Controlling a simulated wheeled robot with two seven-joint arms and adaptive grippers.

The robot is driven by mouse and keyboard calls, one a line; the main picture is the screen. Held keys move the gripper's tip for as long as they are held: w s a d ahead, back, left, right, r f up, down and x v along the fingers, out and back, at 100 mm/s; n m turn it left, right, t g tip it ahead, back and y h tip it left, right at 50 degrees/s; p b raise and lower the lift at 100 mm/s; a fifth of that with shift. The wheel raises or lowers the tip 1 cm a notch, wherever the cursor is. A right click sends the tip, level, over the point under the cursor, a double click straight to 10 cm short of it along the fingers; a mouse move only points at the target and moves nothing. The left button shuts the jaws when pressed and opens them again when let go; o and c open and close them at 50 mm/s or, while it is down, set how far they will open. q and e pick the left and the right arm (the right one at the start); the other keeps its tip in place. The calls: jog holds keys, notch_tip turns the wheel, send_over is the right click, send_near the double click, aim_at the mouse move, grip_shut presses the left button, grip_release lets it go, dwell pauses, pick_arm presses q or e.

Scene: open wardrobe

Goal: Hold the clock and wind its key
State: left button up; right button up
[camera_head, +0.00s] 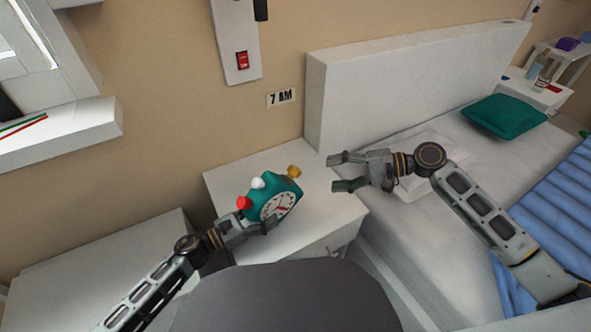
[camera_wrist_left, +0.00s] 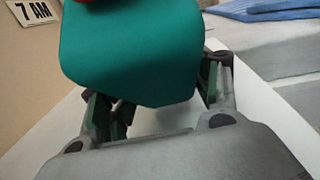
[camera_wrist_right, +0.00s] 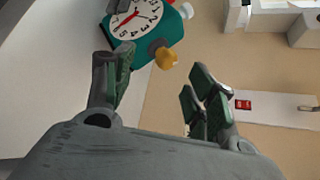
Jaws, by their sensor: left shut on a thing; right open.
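The teal clock (camera_head: 256,201) has a white face with a red hand, plus a red and a white knob. It is tilted above the white nightstand. My left gripper (camera_head: 250,222) is shut on its body; the left wrist view shows the teal clock side (camera_wrist_left: 130,50) between the fingers. The yellow key (camera_head: 293,171) sticks out on the clock's right side. My right gripper (camera_head: 336,173) is open and empty, a short way right of the key. The right wrist view shows the key (camera_wrist_right: 166,57) beyond and between its open fingers, apart from them.
The white nightstand (camera_head: 335,215) stands under the clock. A bed with a white headboard (camera_head: 400,85) and teal pillow (camera_head: 504,115) lies to the right. A "7 AM" sign (camera_head: 281,97) and a red switch (camera_head: 242,61) are on the wall. A white shelf (camera_head: 70,135) is at left.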

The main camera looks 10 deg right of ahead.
aim_at(299, 170)
jog(key=shift+w+r+n+t, duration=0.15)
jog(key=shift+w+n, duration=0.1)
jog(key=shift+n, duration=1.8)
jog(key=shift+w+r+n+t, duration=0.1)
jog(key=shift+w+n+t, duration=0.15)
jog(key=shift+n, duration=1.75)
jog(key=shift+w+r+n+t, duration=0.15)
jog(key=shift+w+n, duration=0.1)
jog(key=shift+n, duration=1.8)
jog(key=shift+a, duration=0.1)
jog(key=shift+x, duration=5.85)
jog(key=c, duration=1)
jog(key=shift+c, duration=0.2)
